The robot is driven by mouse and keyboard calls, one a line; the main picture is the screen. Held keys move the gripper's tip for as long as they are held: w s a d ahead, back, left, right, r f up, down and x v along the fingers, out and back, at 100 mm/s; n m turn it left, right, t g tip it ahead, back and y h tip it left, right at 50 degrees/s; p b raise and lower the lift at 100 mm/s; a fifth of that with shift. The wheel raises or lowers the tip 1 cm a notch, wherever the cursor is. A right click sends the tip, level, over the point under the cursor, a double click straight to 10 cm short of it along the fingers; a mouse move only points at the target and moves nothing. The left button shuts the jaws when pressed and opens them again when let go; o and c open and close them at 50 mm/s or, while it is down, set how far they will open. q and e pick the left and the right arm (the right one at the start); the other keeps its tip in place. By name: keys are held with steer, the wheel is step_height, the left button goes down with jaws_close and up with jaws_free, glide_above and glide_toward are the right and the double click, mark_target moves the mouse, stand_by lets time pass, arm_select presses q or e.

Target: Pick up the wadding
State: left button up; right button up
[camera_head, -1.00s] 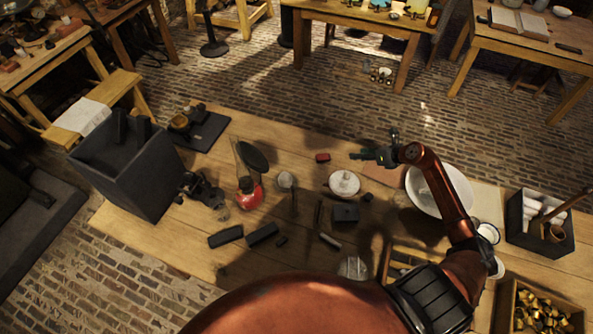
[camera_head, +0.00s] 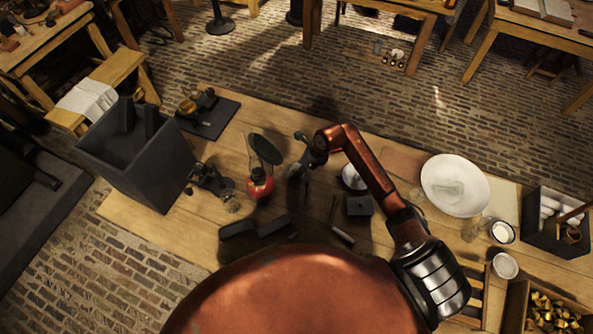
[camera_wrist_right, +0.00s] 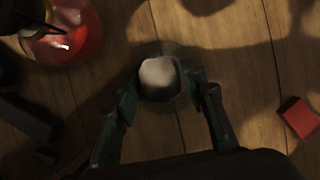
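The wadding (camera_wrist_right: 158,78) is a small, off-white, rounded piece in the middle of the right wrist view. A faint round outline surrounds it, perhaps a small glass. My right gripper (camera_wrist_right: 163,86) is open, with one finger on each side of the wadding; I cannot tell whether either touches it. In the head view the right gripper (camera_head: 300,165) is over the table, just right of the red lamp, and mostly hides the wadding. My left gripper is not in view.
The red glass lamp (camera_head: 260,185) stands close on the left; it also shows in the wrist view (camera_wrist_right: 62,40). A red block (camera_wrist_right: 298,117) lies to the right. A white bowl (camera_head: 455,184), a dark crate (camera_head: 140,165) and dark blocks (camera_head: 238,229) share the table (camera_head: 150,228).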

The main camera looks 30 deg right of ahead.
steer(key=shift+x, duration=0.85)
steer(key=shift+f, duration=0.1)
steer(key=c, duration=0.7)
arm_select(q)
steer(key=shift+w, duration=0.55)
